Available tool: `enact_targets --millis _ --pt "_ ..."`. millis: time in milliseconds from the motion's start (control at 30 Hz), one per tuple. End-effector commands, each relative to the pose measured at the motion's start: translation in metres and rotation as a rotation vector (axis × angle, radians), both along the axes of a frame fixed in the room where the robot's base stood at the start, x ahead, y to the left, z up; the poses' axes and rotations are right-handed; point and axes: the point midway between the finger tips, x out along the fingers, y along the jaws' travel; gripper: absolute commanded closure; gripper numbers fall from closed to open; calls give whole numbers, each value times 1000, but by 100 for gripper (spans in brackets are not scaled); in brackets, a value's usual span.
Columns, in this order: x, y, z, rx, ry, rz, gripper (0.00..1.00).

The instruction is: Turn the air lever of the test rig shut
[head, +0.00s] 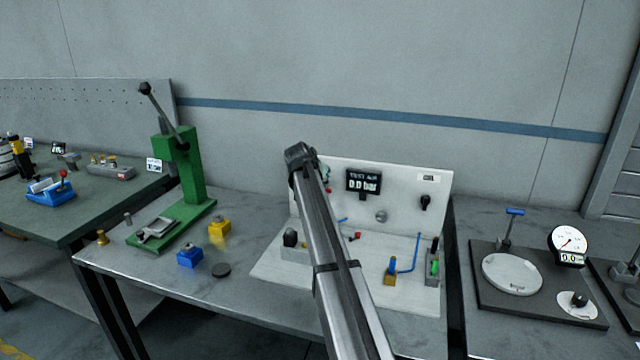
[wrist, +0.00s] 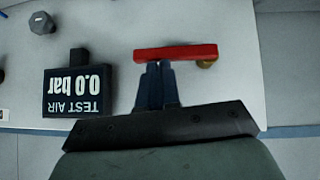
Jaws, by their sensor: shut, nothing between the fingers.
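The test rig is a white panel (head: 405,175) with a white base plate. Its black display (head: 363,184) reads 0.0 bar; in the wrist view the display (wrist: 77,92) is upside down. The red air lever (wrist: 176,53) lies crosswise in the wrist view, with a brass fitting (wrist: 207,64) at its right end. My gripper (wrist: 156,66) is shut and empty, its fingertips at the lever's edge left of the fitting. Whether they touch it I cannot tell. In the head view my arm hides most of the lever and gripper.
A black knob (head: 425,202) and a grey knob (head: 381,216) sit on the panel. A blue-topped fitting (head: 391,268) stands on the base plate. Left are a green press (head: 180,180), a yellow block (head: 219,229) and a blue block (head: 189,257). A gauge rig (head: 540,285) stands right.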

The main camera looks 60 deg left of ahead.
Motion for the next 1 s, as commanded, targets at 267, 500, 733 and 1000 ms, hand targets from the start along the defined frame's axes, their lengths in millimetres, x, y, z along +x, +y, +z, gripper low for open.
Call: enact_targets --millis 267,500,733,1000 --pt "-5 7 2 -1 -1 0 100" --pt "-10 11 3 0 -1 -1 100" --pt "-10 11 23 2 -1 0 100" --pt "-26 -7 65 2 -1 1 100"
